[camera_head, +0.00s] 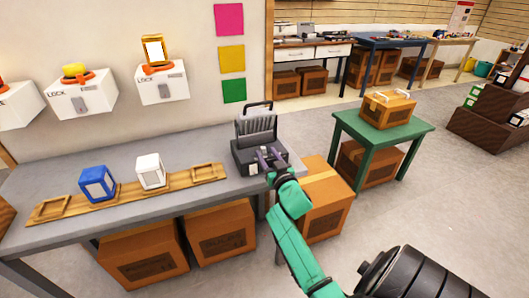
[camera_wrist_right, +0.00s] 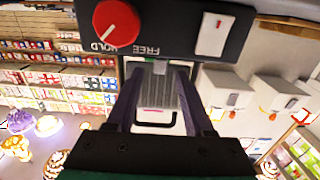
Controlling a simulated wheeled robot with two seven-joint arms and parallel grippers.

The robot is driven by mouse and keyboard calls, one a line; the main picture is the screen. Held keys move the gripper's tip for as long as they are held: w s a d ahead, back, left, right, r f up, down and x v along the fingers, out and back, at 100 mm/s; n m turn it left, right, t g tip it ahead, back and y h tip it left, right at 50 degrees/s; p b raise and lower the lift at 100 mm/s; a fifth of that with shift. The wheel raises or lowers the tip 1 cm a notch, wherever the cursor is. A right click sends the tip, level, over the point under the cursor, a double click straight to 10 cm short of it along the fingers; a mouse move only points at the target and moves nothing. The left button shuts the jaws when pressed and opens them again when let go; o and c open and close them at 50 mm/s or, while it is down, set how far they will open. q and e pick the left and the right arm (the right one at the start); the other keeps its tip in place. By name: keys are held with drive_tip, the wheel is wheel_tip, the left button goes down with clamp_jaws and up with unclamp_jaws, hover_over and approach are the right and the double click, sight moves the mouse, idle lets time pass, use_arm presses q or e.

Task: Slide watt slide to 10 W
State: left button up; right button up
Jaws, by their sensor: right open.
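A black device (camera_head: 243,158) with a grey finned upright part (camera_head: 256,127) and a handle stands at the right end of the grey bench. My right gripper (camera_head: 270,160) is at its front, with the fingers partly over it. In the right wrist view, the picture is upside down. The device's dark panel (camera_wrist_right: 180,45) there carries a red knob (camera_wrist_right: 116,23) marked HOLD and FREE, and a white plate with a small slot (camera_wrist_right: 213,36). My right gripper (camera_wrist_right: 162,85) is open, with its fingertips close to the panel. I cannot tell whether they touch. No 10 W mark is readable. My left gripper is not in view.
A wooden rack (camera_head: 128,194) with a blue lantern-like block (camera_head: 97,184) and a white one (camera_head: 150,171) lies on the bench (camera_head: 60,236), left of the device. White LOCK boxes (camera_head: 82,95) hang on the wall. A green table (camera_head: 375,129) with a cardboard box (camera_head: 387,109) stands right.

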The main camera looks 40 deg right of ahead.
drive_tip(key=shift+x, duration=0.95)
clamp_jaws()
idle(0.6)
